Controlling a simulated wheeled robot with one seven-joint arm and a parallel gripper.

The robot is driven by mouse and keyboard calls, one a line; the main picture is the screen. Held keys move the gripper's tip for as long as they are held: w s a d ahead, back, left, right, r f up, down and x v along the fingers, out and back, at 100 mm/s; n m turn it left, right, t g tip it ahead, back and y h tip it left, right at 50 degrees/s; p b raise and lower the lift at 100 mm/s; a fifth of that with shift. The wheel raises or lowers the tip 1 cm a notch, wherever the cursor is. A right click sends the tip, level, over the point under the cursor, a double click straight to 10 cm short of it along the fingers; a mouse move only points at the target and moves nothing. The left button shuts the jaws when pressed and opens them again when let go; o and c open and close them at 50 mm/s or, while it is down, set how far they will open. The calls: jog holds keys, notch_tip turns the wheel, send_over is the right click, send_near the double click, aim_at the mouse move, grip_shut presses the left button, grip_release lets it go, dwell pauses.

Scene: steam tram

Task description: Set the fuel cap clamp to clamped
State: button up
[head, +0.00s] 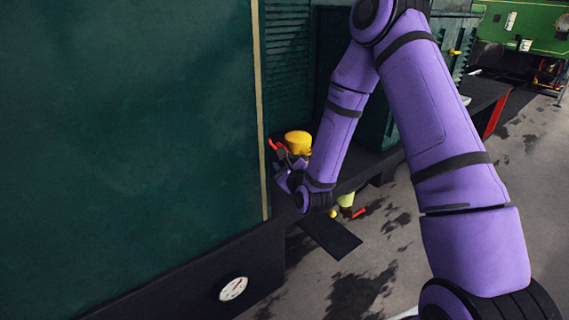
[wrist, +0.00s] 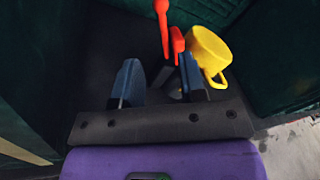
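The yellow fuel cap (head: 298,138) sits low beside the dark green wall, and it shows as a yellow cup shape with a loop in the wrist view (wrist: 208,50). The clamp's red handle (head: 278,146) is at its left side. In the wrist view the red handle (wrist: 162,22) stands up beside a second red piece (wrist: 177,41) near the cap. My gripper (wrist: 157,62) is open, its two blue fingers well apart. The right finger is close to the lower red piece; I cannot tell whether they touch. In the head view my gripper (head: 288,172) is just below the cap, partly hidden by my wrist.
A dark green tank wall (head: 130,120) fills the left. A round white gauge (head: 233,289) is at lower left. A dark step plate (head: 331,237) and another red handle (head: 358,212) are below my wrist. The floor to the right is open.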

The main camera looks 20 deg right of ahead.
aim_at(273, 146)
jog(key=shift+f, duration=0.15)
jog(key=w, duration=1.1)
jog(key=shift+a+r, duration=0.2)
jog(key=shift+r, duration=0.05)
dwell(0.4)
grip_shut()
